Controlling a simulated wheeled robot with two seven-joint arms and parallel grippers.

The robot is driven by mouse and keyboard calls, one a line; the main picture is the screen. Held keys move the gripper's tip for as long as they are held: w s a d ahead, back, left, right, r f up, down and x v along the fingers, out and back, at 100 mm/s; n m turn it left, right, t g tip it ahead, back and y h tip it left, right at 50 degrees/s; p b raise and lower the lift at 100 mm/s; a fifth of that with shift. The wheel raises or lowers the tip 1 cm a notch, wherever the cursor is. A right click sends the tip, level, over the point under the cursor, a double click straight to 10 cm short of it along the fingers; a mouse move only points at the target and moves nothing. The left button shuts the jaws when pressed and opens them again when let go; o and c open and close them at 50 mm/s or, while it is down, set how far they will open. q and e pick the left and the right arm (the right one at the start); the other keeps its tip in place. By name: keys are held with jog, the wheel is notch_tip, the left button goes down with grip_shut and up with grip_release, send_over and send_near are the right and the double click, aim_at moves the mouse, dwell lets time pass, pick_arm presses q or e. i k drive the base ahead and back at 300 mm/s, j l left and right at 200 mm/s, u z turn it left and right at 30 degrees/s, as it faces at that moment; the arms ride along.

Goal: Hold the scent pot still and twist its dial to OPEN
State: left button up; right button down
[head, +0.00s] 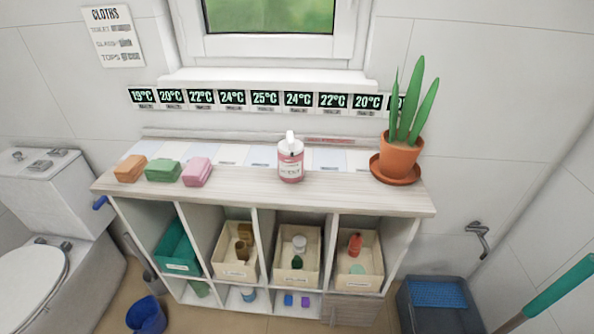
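I cannot tell for sure which thing is the scent pot. A pink container with a white top and a white label (290,163) stands upright on the middle of the shelf unit's top; its upright white part looks like a pump, and no dial or OPEN mark can be read. A white round-topped item (299,243) and a dark green item (297,262) are in a cream bin below, too small to identify. Neither of my grippers is in view, and nothing touches the pink container.
Orange (130,169), green (163,170) and pink (197,171) blocks sit on the left of the wooden top (350,192). A potted plant (399,157) stands at its right end. The toilet (40,270) is left, a dark tub (438,312) right. The top's front strip is clear.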

aim_at(291, 147)
jog(key=i+j+z, duration=0.3)
jog(key=j, duration=0.3)
jog(key=i+j+z, duration=0.15)
jog(key=j, duration=0.2)
jog(key=i+j+z, duration=0.15)
jog(key=j, duration=0.2)
